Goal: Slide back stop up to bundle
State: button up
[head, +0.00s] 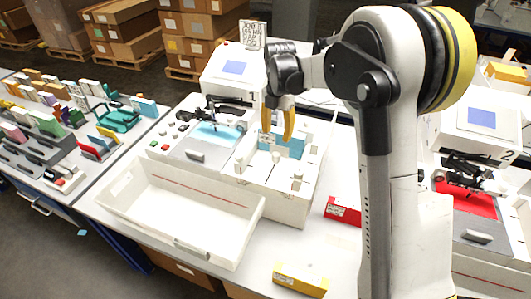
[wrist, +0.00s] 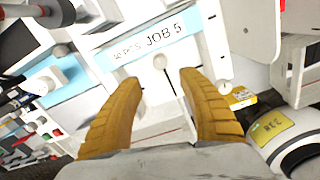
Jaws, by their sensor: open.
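A blue bundle (head: 292,146) stands on the white tray at the right of the middle machine, below my gripper in the head view. In the wrist view, a white band marked "JOB 5" (wrist: 150,42) with blue edges lies just beyond my fingertips. My gripper (head: 278,132) has yellow fingers spread apart and empty; they fill the wrist view's lower half (wrist: 160,80). A small pale knob (wrist: 160,61) on a white slotted plate shows between the fingertips. I cannot tell for sure which piece is the back stop, or whether a finger touches anything.
Small white knobs (head: 298,176) stand on the tray's near side. An empty white bin (head: 150,205) lies at front left. A red box (head: 343,211) and a yellow box (head: 300,279) lie on the table. A second machine with a red bed (head: 465,199) stands at right.

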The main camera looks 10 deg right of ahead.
aim_at(276, 154)
notch_tip(276, 154, down, 11)
jog(key=shift+r+b, duration=0.15)
jog(key=shift+b, duration=0.9)
jog(key=shift+c, duration=0.4)
